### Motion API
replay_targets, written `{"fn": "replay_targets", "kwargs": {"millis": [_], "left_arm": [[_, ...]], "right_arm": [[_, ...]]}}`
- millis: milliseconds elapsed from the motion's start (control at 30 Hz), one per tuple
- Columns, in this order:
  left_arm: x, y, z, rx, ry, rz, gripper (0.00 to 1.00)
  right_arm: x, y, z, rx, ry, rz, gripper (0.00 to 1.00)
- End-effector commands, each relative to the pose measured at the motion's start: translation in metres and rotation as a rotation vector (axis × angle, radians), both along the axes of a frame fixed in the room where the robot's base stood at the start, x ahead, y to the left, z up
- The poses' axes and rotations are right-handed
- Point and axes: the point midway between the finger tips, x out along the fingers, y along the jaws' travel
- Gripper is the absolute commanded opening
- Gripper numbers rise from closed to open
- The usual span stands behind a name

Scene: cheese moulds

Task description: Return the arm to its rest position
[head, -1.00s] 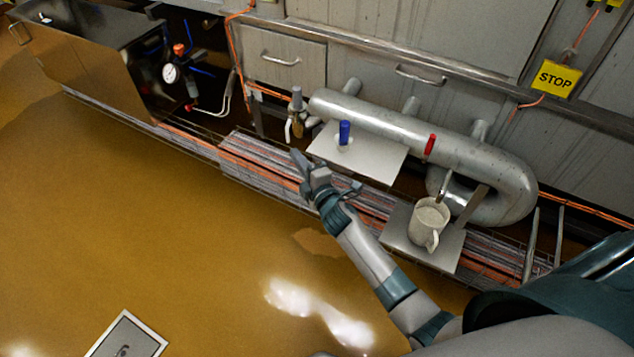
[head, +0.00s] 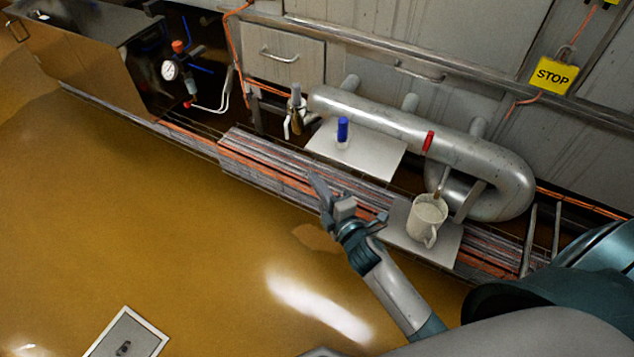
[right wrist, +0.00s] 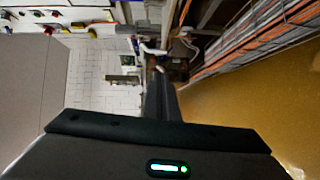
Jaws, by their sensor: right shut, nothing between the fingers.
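My right gripper (head: 318,190) is in the middle of the head view, over the edge of the yellow-brown floor and the cable tray. It is shut and empty. In the right wrist view its dark fingers (right wrist: 160,98) lie together and point away from the camera, with nothing between them. My right arm comes in from the lower right. The gripper is apart from the white mug and the blue-capped thing. My left gripper is not in view.
A white mug (head: 427,218) stands on a metal plate (head: 446,250) right of the gripper. A blue-capped piece (head: 342,130) stands on a white shelf (head: 375,160) below a thick pipe (head: 390,122). Cable trays (head: 270,165) run along the wall. Open floor (head: 130,220) lies left.

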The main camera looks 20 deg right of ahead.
Motion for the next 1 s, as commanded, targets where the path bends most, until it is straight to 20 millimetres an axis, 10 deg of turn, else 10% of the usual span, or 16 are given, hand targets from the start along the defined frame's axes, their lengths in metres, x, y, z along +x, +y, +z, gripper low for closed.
{"fn": "replay_targets", "kwargs": {"millis": [633, 1000], "left_arm": [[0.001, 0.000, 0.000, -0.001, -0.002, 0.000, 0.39], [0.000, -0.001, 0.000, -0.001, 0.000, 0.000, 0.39]], "right_arm": [[-0.012, -0.006, -0.008, 0.085, 0.053, -0.045, 0.00], [-0.096, -0.016, -0.057, 0.572, 0.390, -0.305, 0.00]]}}
